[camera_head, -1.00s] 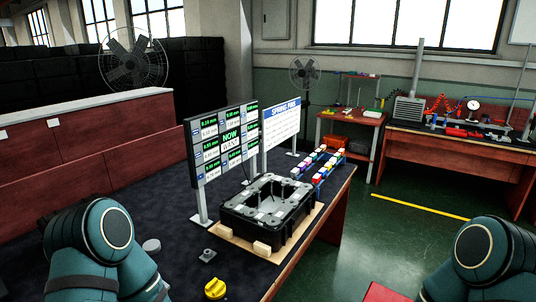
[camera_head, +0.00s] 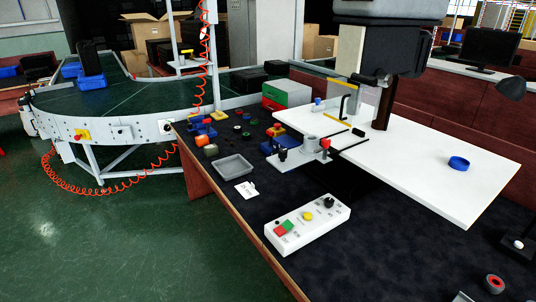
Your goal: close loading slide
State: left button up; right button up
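A machine with a dark head (camera_head: 380,50) stands at the back of the dark-topped table. A large flat white plate (camera_head: 420,165) spreads around its column and reaches out to the right. I cannot tell for sure which part is the loading slide. A small grey fixture (camera_head: 312,147) with a red part and dark rods sits at the plate's left edge. Neither of my grippers is in view.
A white control box (camera_head: 306,222) with coloured buttons lies on the table (camera_head: 370,260). A grey tray (camera_head: 233,166), a white card (camera_head: 246,190) and small coloured parts are to the left. A curved green conveyor (camera_head: 150,100) stands beyond. Green floor at lower left is clear.

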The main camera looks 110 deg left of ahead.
aim_at(286, 160)
jog(key=u, duration=3.25)
